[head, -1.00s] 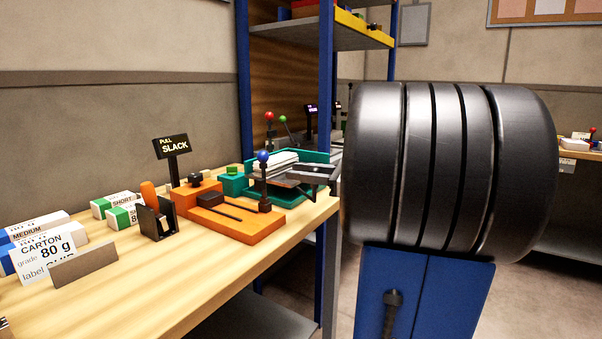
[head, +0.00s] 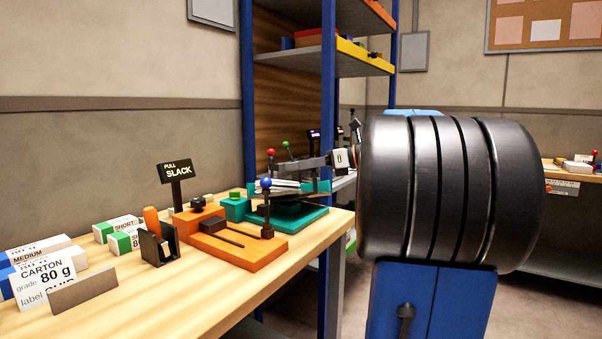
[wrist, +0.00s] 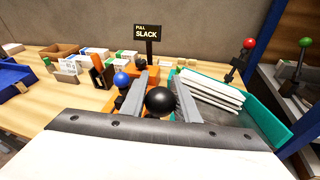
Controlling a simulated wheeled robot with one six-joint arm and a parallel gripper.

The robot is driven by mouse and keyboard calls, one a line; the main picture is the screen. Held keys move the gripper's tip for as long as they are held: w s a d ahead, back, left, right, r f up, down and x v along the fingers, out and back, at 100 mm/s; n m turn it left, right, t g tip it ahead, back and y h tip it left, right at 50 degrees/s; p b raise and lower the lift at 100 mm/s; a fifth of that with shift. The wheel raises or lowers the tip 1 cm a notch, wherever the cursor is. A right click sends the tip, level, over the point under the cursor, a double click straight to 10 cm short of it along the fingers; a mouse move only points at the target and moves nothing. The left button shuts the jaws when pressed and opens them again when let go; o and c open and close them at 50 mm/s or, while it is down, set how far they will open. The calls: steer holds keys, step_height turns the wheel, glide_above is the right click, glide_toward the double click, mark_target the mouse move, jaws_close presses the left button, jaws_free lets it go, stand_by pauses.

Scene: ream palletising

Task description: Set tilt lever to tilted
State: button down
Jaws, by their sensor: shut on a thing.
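In the wrist view, the black ball knob of a lever (wrist: 159,101) sits between the two grey fingers of my gripper (wrist: 160,78), which are shut on it. Its shaft is hidden. No tilt label is readable. In the head view, my gripper (head: 275,166) reaches left above the teal station (head: 312,213), partly covering it; the black knob cannot be made out there. A teal tray (wrist: 262,112) holding a white paper stack (wrist: 210,90) is right of the fingers in the wrist view and looks slanted.
A blue-knobbed lever (head: 266,184) stands close by on the orange station (head: 245,252). A black "PULL SLACK" sign (head: 176,172) rises behind it. Red (wrist: 249,44) and green (wrist: 305,42) knobs stand right. Cartons and labels fill the left bench. A blue shelf post (head: 328,120) is near my arm.

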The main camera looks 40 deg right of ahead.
steer(key=shift+w+r, duration=0.1)
steer(key=shift+r, duration=0.15)
steer(key=c, duration=1.4)
jaws_free()
steer(key=shift+d, duration=0.1)
steer(key=shift+f, duration=0.1)
steer(key=v, duration=1.7)
steer(key=shift+d+f, duration=0.1)
steer(key=shift+d, duration=0.05)
